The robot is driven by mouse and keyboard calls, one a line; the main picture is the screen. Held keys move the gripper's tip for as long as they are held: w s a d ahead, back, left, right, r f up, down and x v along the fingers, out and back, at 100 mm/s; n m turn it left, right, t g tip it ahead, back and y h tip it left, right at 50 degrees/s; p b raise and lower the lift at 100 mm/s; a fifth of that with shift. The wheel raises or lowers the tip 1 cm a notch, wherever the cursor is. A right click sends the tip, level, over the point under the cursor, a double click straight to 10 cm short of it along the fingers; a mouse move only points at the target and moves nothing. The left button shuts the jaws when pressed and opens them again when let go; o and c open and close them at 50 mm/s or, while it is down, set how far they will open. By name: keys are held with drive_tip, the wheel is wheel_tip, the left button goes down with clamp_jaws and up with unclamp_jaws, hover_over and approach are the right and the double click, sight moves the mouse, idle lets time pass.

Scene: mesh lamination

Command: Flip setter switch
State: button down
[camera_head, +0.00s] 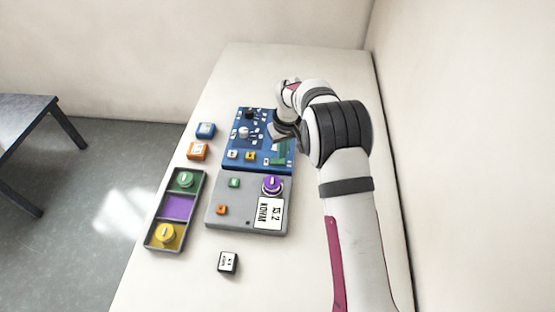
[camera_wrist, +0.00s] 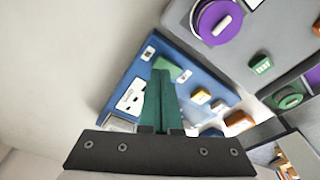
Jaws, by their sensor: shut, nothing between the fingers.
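The blue board (camera_head: 229,162) lies flat on the table and carries several small parts; it also shows in the wrist view (camera_wrist: 187,52). Which part is the setter switch I cannot tell. In the wrist view a white socket-like plate (camera_wrist: 130,96) and a small white switch-like part (camera_wrist: 148,53) sit on the board. My gripper (camera_wrist: 161,78) is shut and empty, its green fingers pointing at the board. Its tips overlap a green block (camera_wrist: 174,68) in the picture; contact is unclear. In the head view my wrist hides part of the board's right side.
A grey panel (camera_head: 214,190) with a purple knob (camera_head: 272,184) adjoins the blue board. A tray (camera_head: 150,246) with green and yellow knobs lies left. A wall rises beyond the right table edge.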

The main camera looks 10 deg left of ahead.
sight(282, 162)
drive_tip(key=shift+f, duration=0.85)
idle(0.4)
drive_tip(key=shift+r, duration=3.55)
drive_tip(key=s+d+r+m+g, duration=0.1)
drive_tip(key=s+d+r+m, duration=0.2)
drive_tip(key=s+d+r, duration=0.5)
drive_tip(key=s+d+r+m, duration=0.1)
drive_tip(key=s+r+m, duration=0.35)
drive_tip(key=s, duration=0.75)
drive_tip(key=s+d+f+m, duration=0.1)
drive_tip(key=s+m, duration=0.1)
drive_tip(key=s, duration=0.7)
drive_tip(key=s+d+m+y, duration=0.1)
drive_tip(key=s+m, duration=0.1)
drive_tip(key=s, duration=0.7)
drive_tip(key=shift+s+d+f+g, duration=0.35)
drive_tip(key=shift+g, duration=0.05)
